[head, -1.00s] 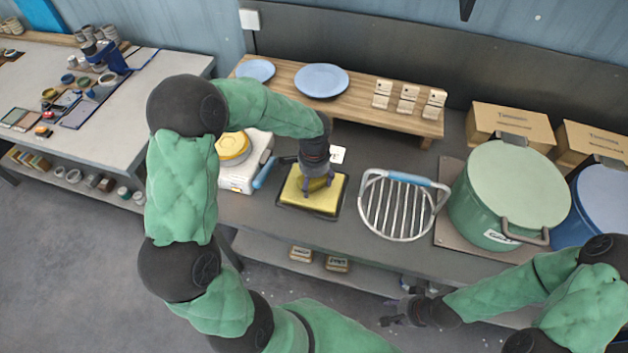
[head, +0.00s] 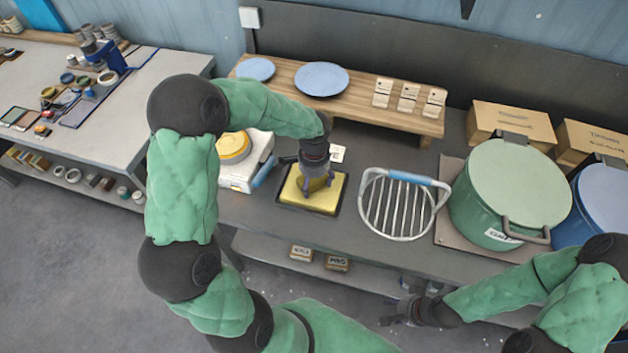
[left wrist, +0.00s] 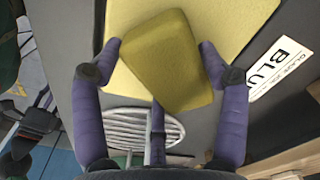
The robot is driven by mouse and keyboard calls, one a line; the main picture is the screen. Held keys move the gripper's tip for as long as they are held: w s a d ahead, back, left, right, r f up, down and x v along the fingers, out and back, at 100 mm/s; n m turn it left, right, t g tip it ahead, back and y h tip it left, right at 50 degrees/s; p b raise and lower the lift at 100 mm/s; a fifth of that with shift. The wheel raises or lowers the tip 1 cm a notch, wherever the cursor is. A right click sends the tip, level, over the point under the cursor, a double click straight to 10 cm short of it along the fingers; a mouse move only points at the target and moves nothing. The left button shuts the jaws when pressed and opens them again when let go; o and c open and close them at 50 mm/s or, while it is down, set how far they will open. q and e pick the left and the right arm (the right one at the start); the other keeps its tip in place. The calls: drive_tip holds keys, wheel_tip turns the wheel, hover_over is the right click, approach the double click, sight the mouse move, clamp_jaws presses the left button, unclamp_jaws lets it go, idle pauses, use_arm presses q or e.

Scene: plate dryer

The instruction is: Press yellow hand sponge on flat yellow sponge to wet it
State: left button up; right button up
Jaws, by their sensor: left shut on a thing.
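My left gripper (left wrist: 160,62) is shut on the yellow hand sponge (left wrist: 163,65), a darker yellow block with its fingers on both sides. The flat yellow sponge (left wrist: 225,25) lies below and behind it in the left wrist view. In the head view the flat sponge (head: 320,202) sits in a dark shallow tray on the bench. My left gripper (head: 317,180) points down over its middle and mostly hides the hand sponge. I cannot tell whether the two sponges touch. My right gripper (head: 388,318) hangs low in front of the bench, its finger opening unclear.
A wire rack (head: 403,212) with a blue handle stands right of the tray, then a green pot (head: 508,195). A white device (head: 240,175) with a yellow top is close on the left. A wooden shelf (head: 355,95) with blue plates stands behind.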

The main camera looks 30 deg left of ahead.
use_arm(q)
drive_tip(key=shift+f, duration=0.4)
idle(1.3)
drive_tip(key=shift+r, duration=0.15)
wheel_tip(320, 180, up, 7)
drive_tip(key=p, duration=0.5)
idle(0.6)
